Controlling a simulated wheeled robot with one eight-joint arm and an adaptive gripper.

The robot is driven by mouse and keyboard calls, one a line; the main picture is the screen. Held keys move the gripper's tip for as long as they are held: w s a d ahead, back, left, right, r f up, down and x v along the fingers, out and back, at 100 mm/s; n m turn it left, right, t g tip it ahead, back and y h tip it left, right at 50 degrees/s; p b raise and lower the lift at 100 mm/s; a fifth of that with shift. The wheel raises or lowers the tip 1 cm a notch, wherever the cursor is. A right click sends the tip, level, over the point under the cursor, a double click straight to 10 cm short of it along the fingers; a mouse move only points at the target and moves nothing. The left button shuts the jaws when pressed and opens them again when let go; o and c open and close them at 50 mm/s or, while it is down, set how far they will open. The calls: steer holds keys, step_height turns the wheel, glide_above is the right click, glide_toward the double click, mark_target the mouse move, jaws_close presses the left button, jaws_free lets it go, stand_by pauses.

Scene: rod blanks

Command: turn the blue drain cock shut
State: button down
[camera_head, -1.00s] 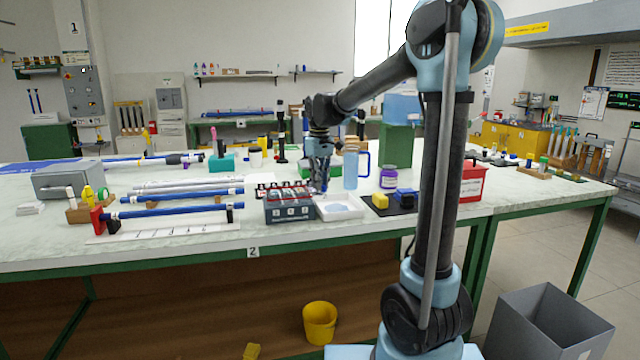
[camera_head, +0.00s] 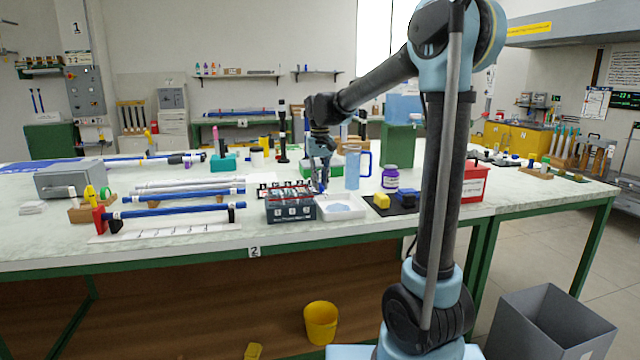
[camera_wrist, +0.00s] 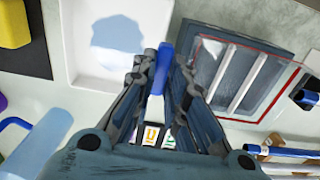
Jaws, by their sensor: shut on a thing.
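The blue drain cock (camera_wrist: 162,62) shows in the wrist view as a blue lever between my fingertips, roughly in line with the fingers. My gripper (camera_wrist: 162,70) is shut on it. In the head view my gripper (camera_head: 322,186) points down at the right end of a dark grey box (camera_head: 291,211), beside the white tray. The cock's lower part and its joint to the box are hidden by the fingers. The white tray (camera_wrist: 82,75) holds a pale blue patch that looks like liquid; it also shows in the head view (camera_head: 361,213).
A blue-handled clear cylinder (camera_head: 352,170) stands close behind the tray. A black mat with a yellow block (camera_head: 382,200) and a purple jar (camera_head: 390,177) are to the right. Blue rods (camera_head: 180,211) lie on a rack to the left. The front table edge is clear.

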mark_target(321, 184)
steer(key=shift+w, duration=0.15)
steer(key=c, duration=1.6)
jaws_free()
steer(key=shift+r, duration=3.95)
steer(key=s+d+f+m+t, duration=0.1)
steer(key=s+d+f, duration=0.6)
steer(key=s+d, duration=0.4)
steer(key=s+d+f+m+t, duration=0.1)
steer(key=s+d+f, duration=0.7)
steer(key=s, duration=0.4)
steer(key=s+d+f, duration=0.3)
steer(key=s+f, duration=0.5)
steer(key=shift+s+d+f+m, duration=0.2)
steer(key=shift+d+f+m, duration=0.2)
